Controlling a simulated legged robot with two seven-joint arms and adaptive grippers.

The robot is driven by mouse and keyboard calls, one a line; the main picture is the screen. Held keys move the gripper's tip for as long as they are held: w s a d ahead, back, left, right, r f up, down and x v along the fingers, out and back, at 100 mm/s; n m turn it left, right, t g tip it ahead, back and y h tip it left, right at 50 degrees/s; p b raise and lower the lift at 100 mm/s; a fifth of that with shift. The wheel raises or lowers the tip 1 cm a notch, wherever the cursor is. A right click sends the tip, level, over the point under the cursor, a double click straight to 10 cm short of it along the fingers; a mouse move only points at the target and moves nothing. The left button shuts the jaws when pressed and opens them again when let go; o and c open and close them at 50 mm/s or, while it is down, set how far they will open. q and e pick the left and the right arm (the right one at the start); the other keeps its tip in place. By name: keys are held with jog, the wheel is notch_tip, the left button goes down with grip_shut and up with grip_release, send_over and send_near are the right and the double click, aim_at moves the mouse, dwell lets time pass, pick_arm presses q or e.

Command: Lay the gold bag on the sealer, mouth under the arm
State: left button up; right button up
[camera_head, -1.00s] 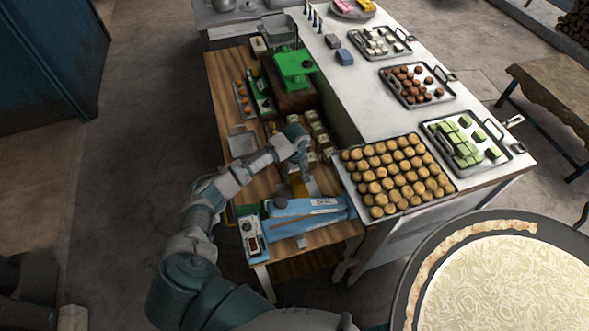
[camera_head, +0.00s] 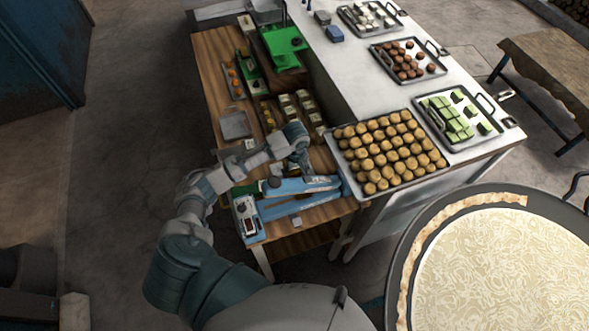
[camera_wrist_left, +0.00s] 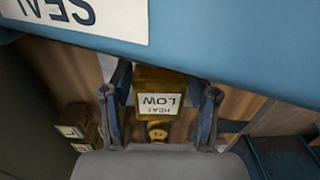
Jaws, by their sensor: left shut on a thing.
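The blue sealer (camera_head: 303,203) stands at the near end of the wooden table, with its control panel (camera_head: 248,214) at its left end. Its blue arm (camera_wrist_left: 230,45) crosses the top of the left wrist view, close to the camera, with part of a white label showing. My left gripper (camera_head: 304,173) is at the far side of the sealer. The bag's upper end is hidden behind the blue arm. I cannot tell whether the bag touches the sealer. The right gripper is not in view.
A tray of round cookies (camera_head: 375,187) sits on the counter right of the sealer. Several small bags (camera_head: 293,108) stand on the table beyond the gripper. A green scale (camera_head: 283,42) is at the far end. A large pan (camera_head: 490,275) fills the lower right.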

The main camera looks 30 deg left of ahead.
pick_arm(q)
jog(key=shift+f, duration=0.35)
dwell(0.6)
jog(key=o, duration=1.3)
jog(key=shift+c, duration=0.2)
jog(key=shift+r, duration=0.15)
notch_tip(320, 180, up, 12)
jog(key=shift+f, duration=0.25)
